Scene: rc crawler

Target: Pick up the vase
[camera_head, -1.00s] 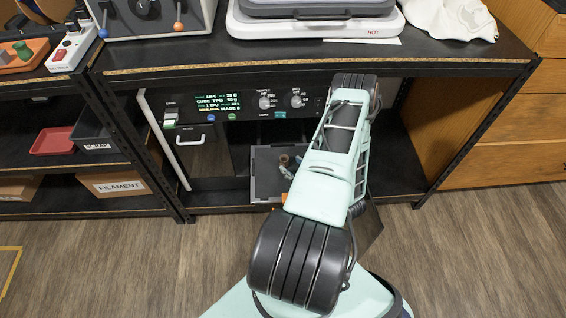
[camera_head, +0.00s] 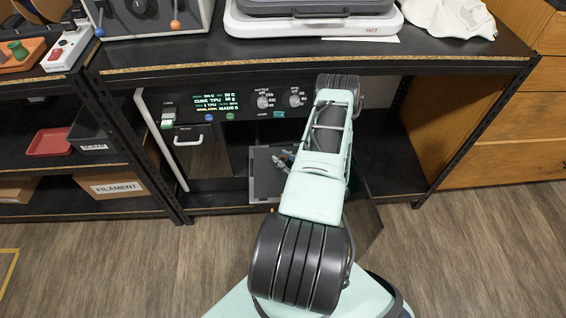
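I cannot make out the vase clearly in the head view. My arm (camera_head: 320,170) reaches from the bottom of the picture into the opening under the bench and covers much of it. Small grey-teal parts that look like my gripper (camera_head: 284,158) show just left of the arm, over a grey tray (camera_head: 264,184) in the machine's open bay. Whether the fingers are open or shut, and whether they hold anything, is too small and hidden to tell.
The black machine has a lit display (camera_head: 216,104), knobs and a dark panel (camera_head: 203,152) left of the tray. The bench top (camera_head: 190,66) overhangs the bay. A black shelf leg (camera_head: 465,145) and wooden drawers (camera_head: 515,130) stand right. The floor (camera_head: 470,250) is clear.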

